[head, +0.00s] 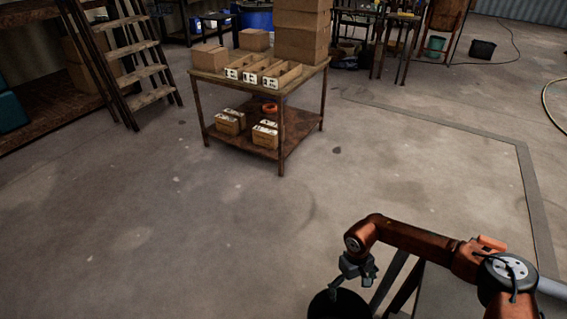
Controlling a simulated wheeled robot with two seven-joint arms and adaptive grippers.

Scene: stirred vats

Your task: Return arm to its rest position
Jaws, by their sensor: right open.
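My right arm (415,241) is orange and comes in from the lower right, bent at the elbow. Its dark gripper (352,279) hangs pointing down near the bottom of the head view, open, with nothing seen between its fingers. Below it is a dark round shape (338,306), cut off by the bottom edge; I cannot tell whether the fingers touch it. My left gripper is not in view.
A wooden table (310,75) ahead holds cardboard boxes (302,30) and open bins (263,74), with more boxes on its lower shelf. A ladder (135,60) leans at the left. The floor between is clear.

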